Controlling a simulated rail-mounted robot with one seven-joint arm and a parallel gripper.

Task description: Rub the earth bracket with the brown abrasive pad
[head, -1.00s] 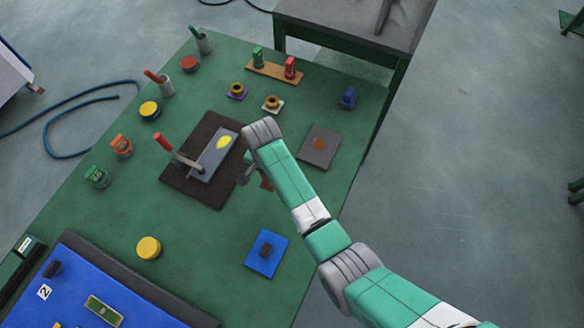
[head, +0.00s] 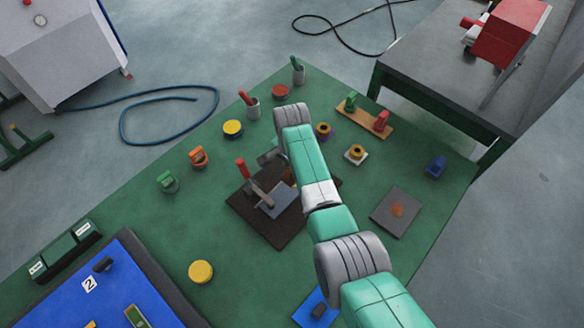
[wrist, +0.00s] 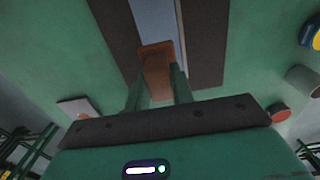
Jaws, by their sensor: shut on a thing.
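My gripper (wrist: 158,88) is shut on a brown block, the abrasive pad (wrist: 157,68), which juts out past the fingertips. In the head view a bit of the brown pad (head: 288,176) shows beside my arm, over the dark mat (head: 250,222). A grey metal plate, apparently the earth bracket (head: 284,198), lies on the mat under a red-handled clamp (head: 243,170). My arm hides its far part. In the wrist view the pad overlaps the bracket (wrist: 154,18); I cannot tell whether they touch.
A grey tile with a rusty spot (head: 397,212) lies right of the mat. Cups, yellow discs (head: 201,271), a wooden strip with green and red pieces (head: 364,120) and ring parts (head: 356,153) stand around. A blue board (head: 70,290) fills the lower left. Green table is bare between them.

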